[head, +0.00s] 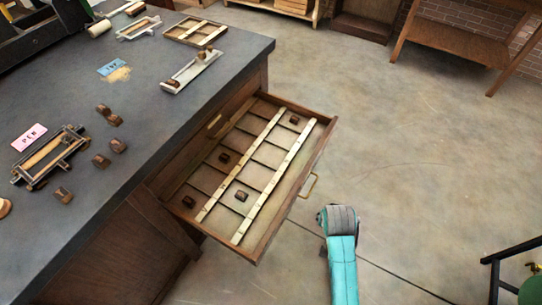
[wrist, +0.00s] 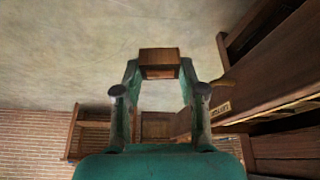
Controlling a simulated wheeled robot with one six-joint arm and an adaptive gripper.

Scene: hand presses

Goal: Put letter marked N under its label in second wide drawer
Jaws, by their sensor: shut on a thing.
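In the wrist view my gripper (wrist: 159,72) is shut on a small brown wooden letter block (wrist: 160,57), held between the fingertips. The letter on the block cannot be read. In the head view the open wide drawer (head: 253,247) sticks out from the workbench. It has thin dividers and two pale label strips (head: 278,180) whose letters are too small to read. Several brown letter blocks lie in its compartments, one of them near the front (head: 241,195). My teal arm shows right of the drawer, and the held block cannot be made out there.
The grey workbench top (head: 150,110) carries a hand press with a pink card (head: 29,136), several loose blocks, a blue card (head: 112,67) and trays. The drawer's front has a brass handle (head: 311,185).

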